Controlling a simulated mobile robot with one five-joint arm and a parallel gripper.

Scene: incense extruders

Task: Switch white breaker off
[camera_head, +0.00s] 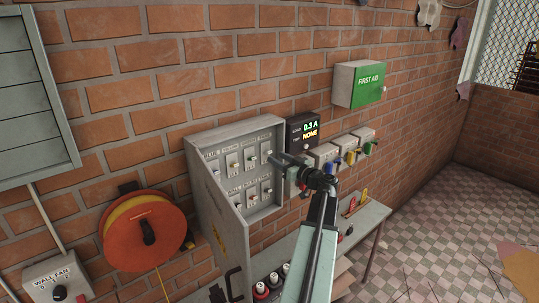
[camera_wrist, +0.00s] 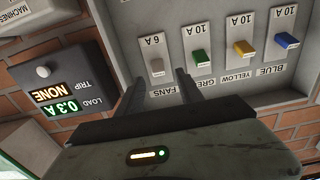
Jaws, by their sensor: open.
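The grey breaker box (camera_head: 238,228) stands open on the brick wall, with two rows of small breakers inside. In the wrist view, which is upside down, one row shows a pale grey lever (camera_wrist: 157,67) over the FANS label, then green (camera_wrist: 201,57), yellow (camera_wrist: 243,49) and blue (camera_wrist: 286,41) levers. No breaker labelled white is legible; the other row (camera_head: 252,197) is too small to read in the head view. My gripper (camera_wrist: 160,77) is open and empty, its fingers either side of the pale lever's lower end. Contact cannot be told. It also shows at the box's right edge in the head view (camera_head: 283,160).
A load display (camera_head: 303,130) reads 0.3 A and NONE beside the box. Several small wall boxes (camera_head: 325,153) follow to its right, below a green FIRST AID cabinet (camera_head: 368,86). An orange reel (camera_head: 145,232) hangs left. The floor at right (camera_head: 430,220) is mostly clear.

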